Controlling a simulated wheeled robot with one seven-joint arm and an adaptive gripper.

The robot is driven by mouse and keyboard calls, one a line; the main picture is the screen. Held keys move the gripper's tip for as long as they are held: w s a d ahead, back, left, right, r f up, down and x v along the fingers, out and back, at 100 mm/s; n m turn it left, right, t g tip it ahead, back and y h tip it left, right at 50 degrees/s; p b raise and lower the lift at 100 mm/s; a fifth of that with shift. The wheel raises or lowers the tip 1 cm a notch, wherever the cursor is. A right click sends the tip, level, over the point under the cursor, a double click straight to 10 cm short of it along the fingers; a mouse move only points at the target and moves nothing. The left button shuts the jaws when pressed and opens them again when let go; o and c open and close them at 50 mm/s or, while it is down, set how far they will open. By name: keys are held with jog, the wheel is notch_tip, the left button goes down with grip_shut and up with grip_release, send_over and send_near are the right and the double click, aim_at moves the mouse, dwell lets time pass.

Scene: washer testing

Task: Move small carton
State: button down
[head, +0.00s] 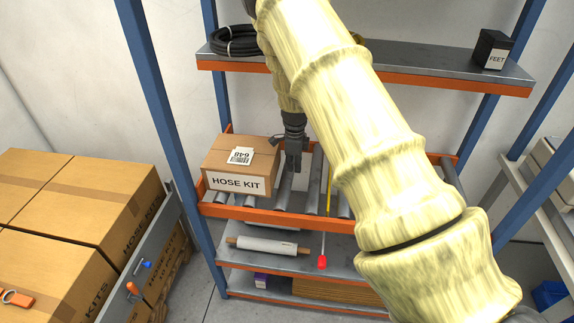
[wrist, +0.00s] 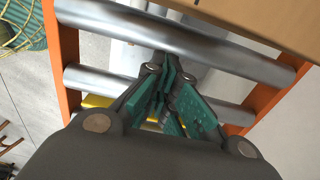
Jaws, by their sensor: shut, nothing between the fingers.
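The small carton (head: 238,166) is a brown box marked HOSE KIT with a white label on top. It sits at the left end of the roller shelf (head: 290,213) in the head view. In the wrist view part of the carton (wrist: 270,18) shows at the top right. My gripper (head: 293,172) hangs pointing down just right of the carton, over the rollers. In the wrist view my gripper (wrist: 168,105) has its green-padded fingers together with nothing between them. It looks apart from the carton. My arm hides the middle and right of the shelf.
Blue posts frame the rack. The upper shelf (head: 430,82) holds a black hose coil (head: 234,40) and a black FEET box (head: 492,50). A lower shelf holds a white roll (head: 266,245). Large cartons (head: 75,215) stand at the left. Rollers right of the carton look mostly bare.

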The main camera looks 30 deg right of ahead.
notch_tip(320, 180, up, 10)
jog(key=b, duration=0.3)
jog(key=shift+s+d, duration=0.2)
jog(key=shift+d, duration=0.05)
